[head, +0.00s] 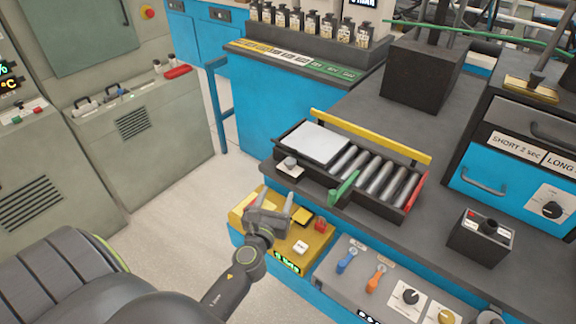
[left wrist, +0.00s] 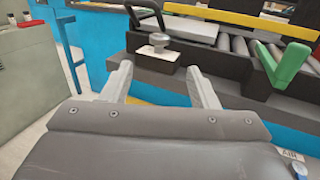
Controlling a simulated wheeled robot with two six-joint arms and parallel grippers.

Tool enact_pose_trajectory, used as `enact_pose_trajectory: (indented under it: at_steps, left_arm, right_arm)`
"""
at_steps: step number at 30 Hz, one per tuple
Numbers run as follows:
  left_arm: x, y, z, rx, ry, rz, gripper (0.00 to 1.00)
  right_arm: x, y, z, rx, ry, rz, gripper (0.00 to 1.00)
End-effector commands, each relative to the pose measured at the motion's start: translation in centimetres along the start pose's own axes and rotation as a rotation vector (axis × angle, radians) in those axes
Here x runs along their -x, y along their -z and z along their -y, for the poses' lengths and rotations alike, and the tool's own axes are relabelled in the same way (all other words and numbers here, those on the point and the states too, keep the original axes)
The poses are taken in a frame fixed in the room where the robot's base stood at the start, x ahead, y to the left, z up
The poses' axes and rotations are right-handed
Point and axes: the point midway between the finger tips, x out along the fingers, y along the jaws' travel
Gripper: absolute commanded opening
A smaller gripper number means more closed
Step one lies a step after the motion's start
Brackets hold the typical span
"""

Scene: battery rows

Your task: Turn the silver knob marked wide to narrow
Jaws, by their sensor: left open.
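A silver knob (head: 290,162) stands on a small white plate at the front left corner of the roller tray. It also shows in the left wrist view (left wrist: 157,42), ahead of my fingers and near the middle. Its marking is too small to read. My left gripper (head: 268,204) is open and empty, in front of the knob and over the yellow panel. In the left wrist view its two fingers (left wrist: 161,84) point toward the knob from either side, apart from it. My right gripper is not in view.
The roller tray (head: 406,213) has a green lever (head: 343,187) right of the knob and a yellow bar (head: 372,135) behind. The yellow panel (head: 316,246) carries buttons below. Blue and orange levers (head: 376,278) stand further right. Open floor (head: 175,215) lies at left.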

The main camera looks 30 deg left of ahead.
Motion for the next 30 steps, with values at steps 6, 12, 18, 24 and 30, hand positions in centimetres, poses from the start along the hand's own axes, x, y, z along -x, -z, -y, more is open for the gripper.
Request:
enact_pose_trajectory:
  at_steps: [6,12,18,24,30]
  left_arm:
    - [-4.6,-0.2,0.0,0.000,0.000,0.002,0.54]
    - [-8.4,0.0,0.0,0.001,-0.001,0.001,0.54]
    - [-11.1,0.1,-0.1,0.002,-0.001,0.000,0.54]
    - [-12.2,0.0,-0.1,0.002,-0.002,-0.001,0.54]
    - [-12.2,0.0,-0.1,0.003,-0.001,0.000,0.54]
  right_arm:
    - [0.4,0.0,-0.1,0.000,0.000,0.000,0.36]
    - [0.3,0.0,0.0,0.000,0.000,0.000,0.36]
    - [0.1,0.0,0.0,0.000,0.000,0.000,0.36]
    - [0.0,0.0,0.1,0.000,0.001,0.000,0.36]
    - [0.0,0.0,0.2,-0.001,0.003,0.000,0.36]
